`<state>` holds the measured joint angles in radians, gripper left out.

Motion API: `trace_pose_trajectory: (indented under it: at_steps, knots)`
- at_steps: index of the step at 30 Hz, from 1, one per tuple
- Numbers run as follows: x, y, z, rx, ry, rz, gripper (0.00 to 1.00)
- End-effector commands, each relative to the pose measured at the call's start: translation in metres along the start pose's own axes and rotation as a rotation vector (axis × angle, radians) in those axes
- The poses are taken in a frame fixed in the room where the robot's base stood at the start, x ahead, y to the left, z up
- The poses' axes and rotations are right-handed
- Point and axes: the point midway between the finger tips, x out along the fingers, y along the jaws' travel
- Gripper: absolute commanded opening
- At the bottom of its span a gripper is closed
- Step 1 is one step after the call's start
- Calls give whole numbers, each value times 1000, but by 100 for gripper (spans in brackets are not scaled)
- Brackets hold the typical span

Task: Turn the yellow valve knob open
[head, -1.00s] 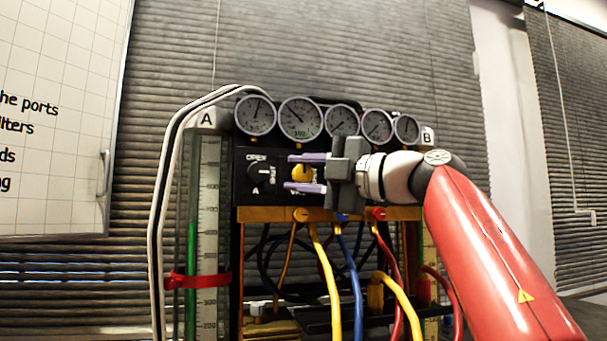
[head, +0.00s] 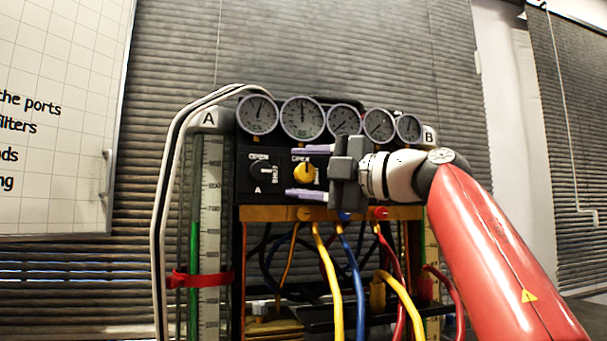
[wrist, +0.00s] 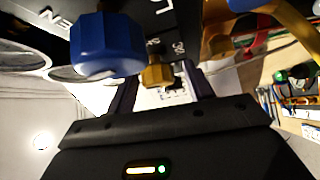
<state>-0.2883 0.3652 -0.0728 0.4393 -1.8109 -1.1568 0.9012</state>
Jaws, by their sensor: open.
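The yellow valve knob (head: 304,174) sits on the black panel below the gauges, with its pointer up towards the OPEN label. My gripper (head: 309,172) comes in from the right. Its two purple-grey fingers are spread, one above and one below the knob, with a visible gap on each side. The palm hides the panel to the right of the knob. In the wrist view, the fingers reach up past a small brass-yellow piece (wrist: 157,73); I cannot tell whether it is the knob.
A black knob (head: 265,173) sits left of the yellow one. Several round gauges (head: 302,118) line the top. Coloured hoses (head: 354,270) hang below. A glass tube column (head: 208,240) stands left. A blue hexagonal piece (wrist: 105,46) is close in the wrist view.

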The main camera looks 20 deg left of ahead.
Motion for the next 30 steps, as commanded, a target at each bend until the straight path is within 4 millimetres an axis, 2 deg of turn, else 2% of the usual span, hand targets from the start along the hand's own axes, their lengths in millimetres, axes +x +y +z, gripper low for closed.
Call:
trace_pose_trajectory:
  at_steps: [9, 13, 18, 30]
  knots:
    - [-51, -2, 0, -1, -4, 0, 52]
    - [-67, -1, 0, -1, -2, 0, 52]
    - [-75, -1, 0, 0, 0, -1, 52]
    - [-74, -1, 0, 0, 1, -1, 52]
